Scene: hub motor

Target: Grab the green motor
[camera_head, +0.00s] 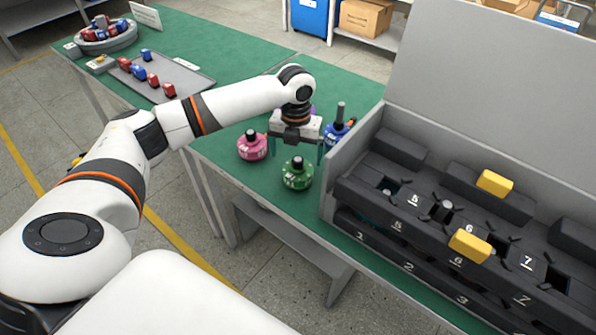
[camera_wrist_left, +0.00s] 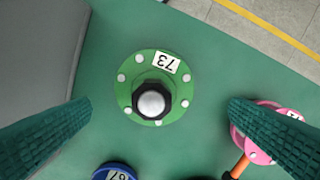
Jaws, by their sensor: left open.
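The green motor (camera_head: 297,174) stands upright on the green table top, with a dark nut and a pale shaft end on top. In the left wrist view the green motor (camera_wrist_left: 130,90) shows from above with a "73" label, between and ahead of the two fingers. My left gripper (camera_head: 297,149) is open and empty, pointing down just behind and above the green motor in the head view. No contact with the motor is visible. My right gripper is not in view.
A pink motor (camera_head: 252,146) stands left of the green one, partly hidden by a finger in the wrist view. A blue motor (camera_head: 336,134) stands behind right. A grey rack (camera_head: 330,196) with numbered slots and yellow blocks borders the right.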

